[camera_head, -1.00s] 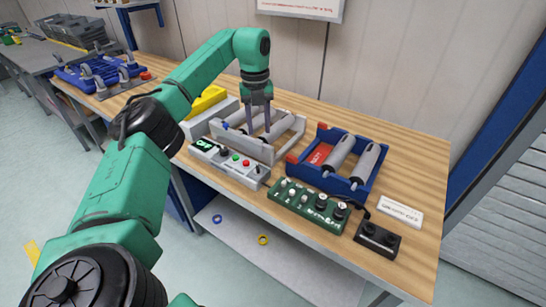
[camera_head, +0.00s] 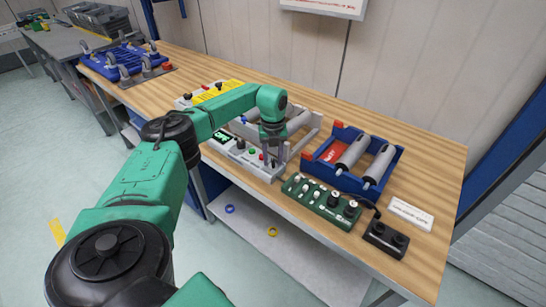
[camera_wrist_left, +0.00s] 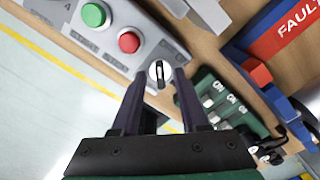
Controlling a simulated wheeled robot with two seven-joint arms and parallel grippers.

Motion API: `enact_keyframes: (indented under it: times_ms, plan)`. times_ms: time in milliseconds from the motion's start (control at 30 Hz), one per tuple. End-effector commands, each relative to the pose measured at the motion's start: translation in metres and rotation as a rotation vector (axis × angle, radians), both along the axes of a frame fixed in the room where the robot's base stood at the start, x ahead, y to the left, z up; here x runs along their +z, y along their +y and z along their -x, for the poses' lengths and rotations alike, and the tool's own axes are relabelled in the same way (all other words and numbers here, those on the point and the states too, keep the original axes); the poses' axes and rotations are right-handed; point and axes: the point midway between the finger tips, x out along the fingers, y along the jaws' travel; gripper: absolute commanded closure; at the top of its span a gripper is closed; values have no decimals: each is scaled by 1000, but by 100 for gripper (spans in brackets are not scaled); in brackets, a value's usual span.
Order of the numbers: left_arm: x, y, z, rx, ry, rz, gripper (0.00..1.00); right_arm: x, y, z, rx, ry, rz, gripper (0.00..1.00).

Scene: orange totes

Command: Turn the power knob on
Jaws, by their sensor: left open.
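A grey control panel (camera_head: 245,160) lies on the wooden bench, with a lit display, a green button (camera_wrist_left: 93,14) and a red button (camera_wrist_left: 129,41). At its right end, the wrist view shows a round white knob with a black handle (camera_wrist_left: 158,72). I cannot read a power label beside it. My left gripper (camera_head: 272,158) points down over this end of the panel. In the wrist view my left gripper (camera_wrist_left: 158,80) is open, with one dark finger on each side of the knob. I cannot tell if they touch it. My right gripper is not in view.
A green panel (camera_head: 320,200) with knobs stands to the right, a small black box (camera_head: 385,240) beyond it. A white sign (camera_head: 411,213) lies at right.

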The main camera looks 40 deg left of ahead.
Motion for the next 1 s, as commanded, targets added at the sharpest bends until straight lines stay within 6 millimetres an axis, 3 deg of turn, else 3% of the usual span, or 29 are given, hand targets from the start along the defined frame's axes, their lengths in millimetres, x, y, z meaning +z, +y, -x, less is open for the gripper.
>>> enact_keyframes:
  times_ms: [33,133,633,1000]
  plan:
    - [0,0,0,0,0,0,64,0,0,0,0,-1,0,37]
    - [0,0,0,0,-1,1,100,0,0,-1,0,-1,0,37]
    - [2,0,-1,-58,-1,1,100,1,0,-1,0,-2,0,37]
    - [2,0,-1,-319,-3,1,100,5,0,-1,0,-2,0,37]
